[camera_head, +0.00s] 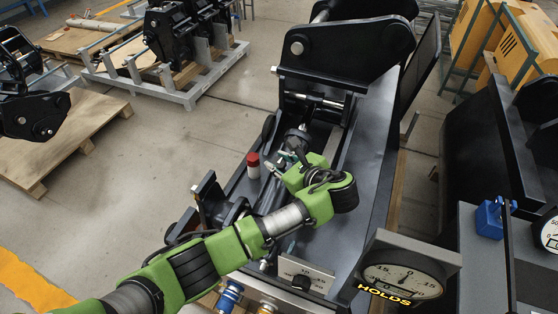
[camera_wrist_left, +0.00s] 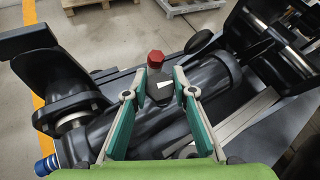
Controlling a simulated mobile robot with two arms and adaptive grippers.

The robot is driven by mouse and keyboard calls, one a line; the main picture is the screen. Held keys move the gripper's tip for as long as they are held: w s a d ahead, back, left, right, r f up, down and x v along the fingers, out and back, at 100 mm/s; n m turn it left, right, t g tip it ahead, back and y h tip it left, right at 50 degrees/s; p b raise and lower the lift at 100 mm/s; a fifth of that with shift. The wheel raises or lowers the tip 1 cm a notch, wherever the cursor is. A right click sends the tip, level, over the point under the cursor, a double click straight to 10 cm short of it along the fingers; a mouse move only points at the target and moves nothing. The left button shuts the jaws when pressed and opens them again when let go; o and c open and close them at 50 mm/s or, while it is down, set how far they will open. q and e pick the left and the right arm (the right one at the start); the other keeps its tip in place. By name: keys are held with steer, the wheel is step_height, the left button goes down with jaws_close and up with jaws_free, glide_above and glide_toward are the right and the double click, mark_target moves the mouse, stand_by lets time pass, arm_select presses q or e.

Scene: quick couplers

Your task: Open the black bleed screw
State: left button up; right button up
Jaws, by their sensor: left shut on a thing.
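My left gripper (camera_head: 282,160) reaches over the dark quick coupler (camera_head: 368,150) in the head view. In the left wrist view its two teal-and-grey fingers (camera_wrist_left: 159,74) are shut on a black screw head (camera_wrist_left: 158,90) with a white mark on top. The fingertips touch its sides. In the head view the arm and gripper hide this black bleed screw. A red hexagonal cap (camera_wrist_left: 155,59) stands just beyond it; in the head view a red cap on a white body (camera_head: 253,165) is left of the gripper. My right gripper is in neither view.
A dial gauge marked HOLDS (camera_head: 402,280) stands at the front right. A dark cylinder (camera_wrist_left: 175,115) lies below the fingers. Pallets (camera_head: 75,135) stand left; open floor lies between.

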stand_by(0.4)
arm_select(q)
steer(key=o, duration=1.1)
steer(key=v, duration=0.7)
steer(key=shift+s+d+r, duration=0.1)
steer(key=shift+s, duration=0.05)
